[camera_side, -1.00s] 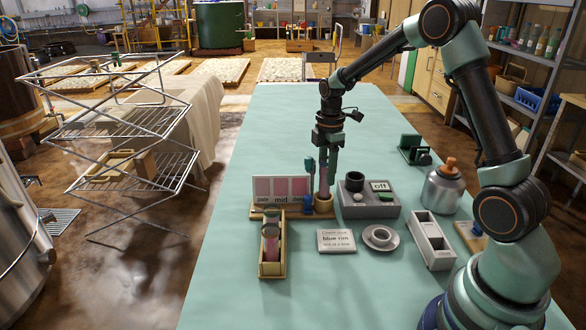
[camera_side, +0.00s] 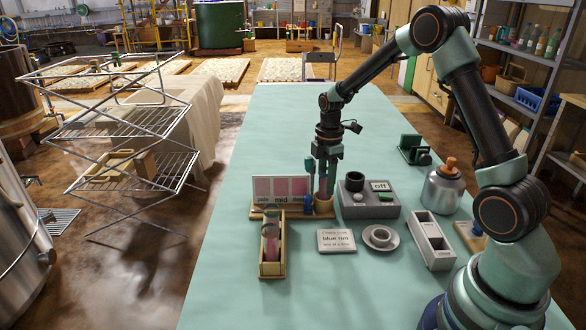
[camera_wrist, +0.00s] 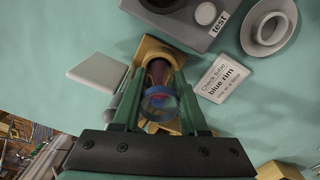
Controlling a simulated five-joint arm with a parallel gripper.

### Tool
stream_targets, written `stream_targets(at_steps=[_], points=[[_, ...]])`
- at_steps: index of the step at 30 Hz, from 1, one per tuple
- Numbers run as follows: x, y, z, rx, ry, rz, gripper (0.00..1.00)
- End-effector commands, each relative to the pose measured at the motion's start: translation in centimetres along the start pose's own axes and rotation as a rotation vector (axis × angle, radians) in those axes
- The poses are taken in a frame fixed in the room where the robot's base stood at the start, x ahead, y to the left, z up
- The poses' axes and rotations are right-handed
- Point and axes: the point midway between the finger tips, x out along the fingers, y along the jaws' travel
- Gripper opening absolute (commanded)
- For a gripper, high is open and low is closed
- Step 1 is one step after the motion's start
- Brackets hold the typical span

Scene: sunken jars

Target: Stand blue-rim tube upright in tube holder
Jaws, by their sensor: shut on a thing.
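My gripper (camera_side: 324,188) is low over the tube holder (camera_side: 323,207), a wooden block with a round socket on the stand of the colour card. In the wrist view the fingers (camera_wrist: 158,80) are closed on the blue-rim tube (camera_wrist: 159,101), a clear tube with a blue ring at its mouth and dark reddish contents. The tube looks about upright, its lower end at the holder (camera_wrist: 152,48). In the side view the fingers hide nearly all of the tube, so how deep it sits in the socket cannot be told.
A colour card (camera_side: 281,189) stands left of the holder. A wooden rack (camera_side: 271,269) with pinkish tubes is in front of it. A grey test device (camera_side: 369,210), a sign (camera_side: 336,241), a round dish (camera_side: 380,238) and a white tray (camera_side: 431,250) are nearby.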

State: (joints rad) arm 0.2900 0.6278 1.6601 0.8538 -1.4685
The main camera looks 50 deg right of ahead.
Motion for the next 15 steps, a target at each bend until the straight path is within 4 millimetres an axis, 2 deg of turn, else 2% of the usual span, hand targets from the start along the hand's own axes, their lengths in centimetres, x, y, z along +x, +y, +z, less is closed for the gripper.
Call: stream_targets(at_steps=[15], points=[[0.63, 0.02, 0.00, 0.000, 0.000, 0.001, 0.00]])
